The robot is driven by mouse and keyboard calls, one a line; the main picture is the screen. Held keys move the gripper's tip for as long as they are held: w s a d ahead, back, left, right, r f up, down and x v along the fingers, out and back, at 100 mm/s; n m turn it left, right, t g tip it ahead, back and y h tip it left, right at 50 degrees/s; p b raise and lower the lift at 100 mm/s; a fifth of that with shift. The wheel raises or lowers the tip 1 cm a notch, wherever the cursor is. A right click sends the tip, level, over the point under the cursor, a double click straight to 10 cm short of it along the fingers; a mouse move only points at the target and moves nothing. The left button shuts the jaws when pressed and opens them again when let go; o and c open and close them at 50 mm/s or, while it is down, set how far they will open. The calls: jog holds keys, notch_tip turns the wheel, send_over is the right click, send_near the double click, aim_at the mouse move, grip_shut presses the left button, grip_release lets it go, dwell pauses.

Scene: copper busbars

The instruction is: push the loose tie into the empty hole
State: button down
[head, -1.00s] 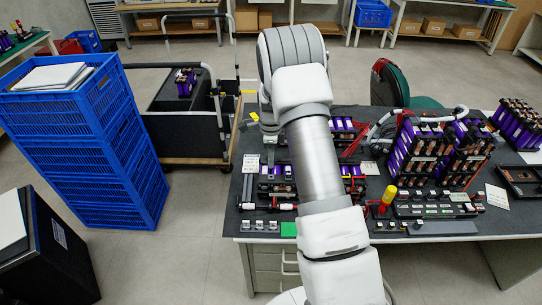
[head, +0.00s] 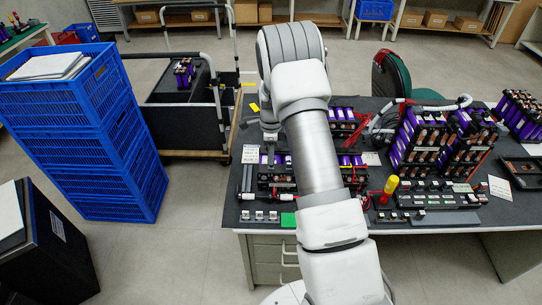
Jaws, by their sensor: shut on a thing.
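My gripper (head: 270,137) hangs at the far end of my arm, over the left part of the dark workbench (head: 420,228). It is small in the head view, and its fingers are partly lost against the parts behind. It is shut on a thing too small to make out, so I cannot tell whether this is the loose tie. Just below it is a low battery block (head: 276,177) with purple cells and dark and copper-coloured tops. My forearm hides part of this block. The empty hole cannot be made out.
Taller purple-cell racks (head: 440,140) stand at the bench's right. A yellow-handled tool (head: 391,184) stands near the front, by a row of small parts (head: 440,198). Blue crates (head: 100,140) and a cart (head: 185,120) stand left.

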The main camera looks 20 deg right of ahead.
jog(key=shift+f+b, duration=0.55)
jog(key=shift+f, duration=0.1)
dwell(1.4)
jog(key=c, duration=0.9)
grip_release()
notch_tip(320, 180, up, 18)
jog(key=shift+w+d+f, duration=0.1)
jog(key=shift+w+f, duration=0.05)
jog(key=shift+f, duration=0.1)
